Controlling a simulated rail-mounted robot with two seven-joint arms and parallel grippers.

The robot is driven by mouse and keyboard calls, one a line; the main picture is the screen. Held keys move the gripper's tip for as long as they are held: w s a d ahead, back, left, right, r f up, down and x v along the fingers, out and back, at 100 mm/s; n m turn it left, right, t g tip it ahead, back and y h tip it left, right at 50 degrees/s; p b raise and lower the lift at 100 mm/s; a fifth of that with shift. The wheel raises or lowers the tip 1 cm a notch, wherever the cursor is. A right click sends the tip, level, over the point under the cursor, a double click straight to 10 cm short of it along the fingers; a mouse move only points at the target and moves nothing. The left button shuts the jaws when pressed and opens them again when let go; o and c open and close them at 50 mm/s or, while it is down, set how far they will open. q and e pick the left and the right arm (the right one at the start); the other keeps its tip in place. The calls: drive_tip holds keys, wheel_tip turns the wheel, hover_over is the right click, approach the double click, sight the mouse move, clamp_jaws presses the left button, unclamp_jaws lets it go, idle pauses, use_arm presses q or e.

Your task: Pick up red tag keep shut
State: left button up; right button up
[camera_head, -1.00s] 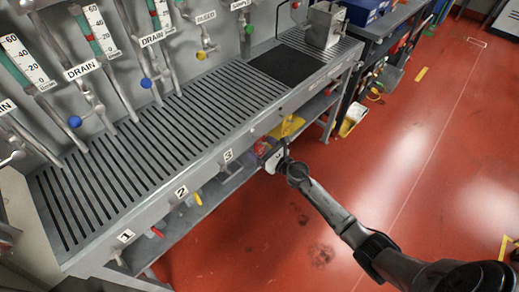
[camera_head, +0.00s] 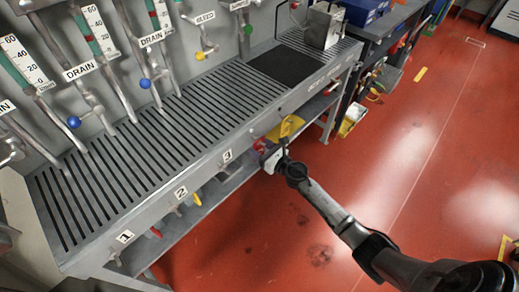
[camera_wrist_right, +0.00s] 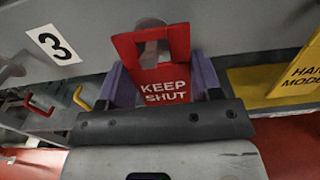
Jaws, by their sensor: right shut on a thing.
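The red KEEP SHUT tag (camera_wrist_right: 166,72) faces me in the right wrist view, with a rectangular opening in its upper part. A pale round stub shows through that opening; I cannot tell whether it bears the tag. My right gripper (camera_wrist_right: 160,80) is shut on the tag, with one purple finger at each side edge. In the head view the right gripper (camera_head: 267,152) is at the bench's front edge, right of label 3, and only a little of the red tag (camera_head: 261,144) shows. My left gripper is not in view.
A yellow tag (camera_head: 285,129) hangs right of the gripper, close by. Label 3 (camera_head: 227,156) is to the left, with red and yellow handles under the bench front. The slotted bench top (camera_head: 160,140) is clear around a black mat (camera_head: 285,65). Red floor is open at right.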

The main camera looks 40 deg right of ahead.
drive_tip(key=shift+r+p, duration=0.7)
drive_tip(key=shift+r, duration=0.15)
drive_tip(key=s+d, duration=0.2)
drive_tip(key=s, duration=1.6)
drive_tip(key=s+a+n+g+y, duration=0.1)
drive_tip(key=a+n+g+y, duration=0.1)
drive_tip(key=a+n+y, duration=0.4)
drive_tip(key=a+r+g+y+p, duration=0.2)
drive_tip(key=a+r+y+p, duration=0.2)
drive_tip(key=a+r+p, duration=0.45)
drive_tip(key=w+a+r+n+g+y+p, duration=0.1)
drive_tip(key=w+a+r+p, duration=0.1)
drive_tip(key=r+p, duration=1.6)
drive_tip(key=w+a+r+n+g+y+p, duration=0.1)
drive_tip(key=w+a+r+n+g+p, duration=0.1)
drive_tip(key=r+p, duration=1.6)
wheel_tip(320, 180, up, 13)
drive_tip(key=shift+w+a+r+p, duration=0.15)
drive_tip(key=shift+w+a+p, duration=0.05)
drive_tip(key=shift+a+p, duration=0.15)
